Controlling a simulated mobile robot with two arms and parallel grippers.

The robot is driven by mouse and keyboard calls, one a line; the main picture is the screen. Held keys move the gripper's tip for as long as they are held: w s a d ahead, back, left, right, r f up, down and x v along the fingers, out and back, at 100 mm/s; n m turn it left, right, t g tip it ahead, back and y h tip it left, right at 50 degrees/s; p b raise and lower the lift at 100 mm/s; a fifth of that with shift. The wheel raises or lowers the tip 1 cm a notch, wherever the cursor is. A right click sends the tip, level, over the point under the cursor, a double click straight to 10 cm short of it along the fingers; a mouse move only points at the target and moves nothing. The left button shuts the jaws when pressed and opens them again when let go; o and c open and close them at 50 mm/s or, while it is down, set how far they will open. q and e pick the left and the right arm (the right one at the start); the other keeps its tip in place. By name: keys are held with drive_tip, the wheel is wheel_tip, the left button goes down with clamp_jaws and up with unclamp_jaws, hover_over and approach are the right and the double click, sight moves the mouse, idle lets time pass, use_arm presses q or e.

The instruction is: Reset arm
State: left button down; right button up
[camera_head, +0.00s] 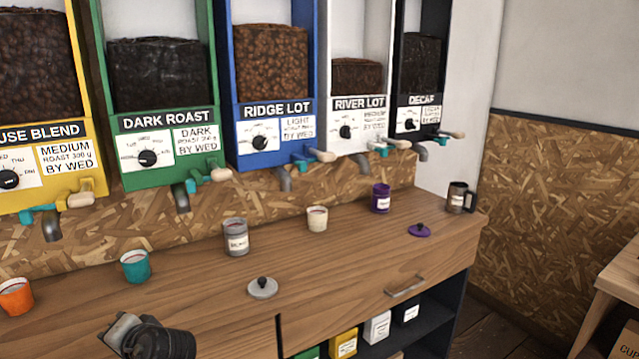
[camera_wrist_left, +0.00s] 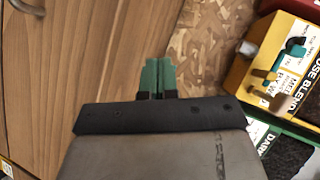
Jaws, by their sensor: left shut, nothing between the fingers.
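My left gripper (camera_wrist_left: 157,77) shows in the left wrist view with its two green fingertips pressed together and nothing between them. Below the fingertips lie wood surfaces, and the gripper touches no cup or dispenser that I can see. In the head view a dark part of my arm shows at the bottom edge, left of the middle, over the wooden counter (camera_head: 350,255); its fingertips cannot be made out there. My right gripper is in neither view.
Cups stand along the counter: orange (camera_head: 16,297), teal (camera_head: 135,266), grey (camera_head: 236,237), cream (camera_head: 317,219), purple (camera_head: 381,198) and a dark mug (camera_head: 457,197). A grey lid (camera_head: 262,288) and a purple lid (camera_head: 419,230) lie there. Bean dispensers, including Ridge Lot (camera_head: 262,111), hang behind.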

use_arm(q)
drive_tip(key=s+d+f+h, duration=0.6)
drive_tip(key=s+f, duration=0.5)
drive_tip(key=f, duration=0.1)
drive_tip(key=s+d+f+g+h, duration=0.25)
drive_tip(key=s+d, duration=0.25)
drive_tip(key=s, duration=0.4)
drive_tip(key=s+d+f+g+h, duration=0.1)
drive_tip(key=s+d+f+h, duration=0.25)
drive_tip(key=s+d, duration=0.35)
wheel_tip(320, 180, down, 22)
drive_tip(key=s+a+f+p, duration=0.1)
drive_tip(key=s+p, duration=0.1)
drive_tip(key=s+a+f+g+p, duration=0.1)
drive_tip(key=s+a+f+g, duration=0.1)
drive_tip(key=s+f, duration=1.2)
drive_tip(key=shift+s+a+f, duration=0.2)
drive_tip(key=shift+s+a, duration=0.45)
drive_tip(key=shift+s, duration=0.4)
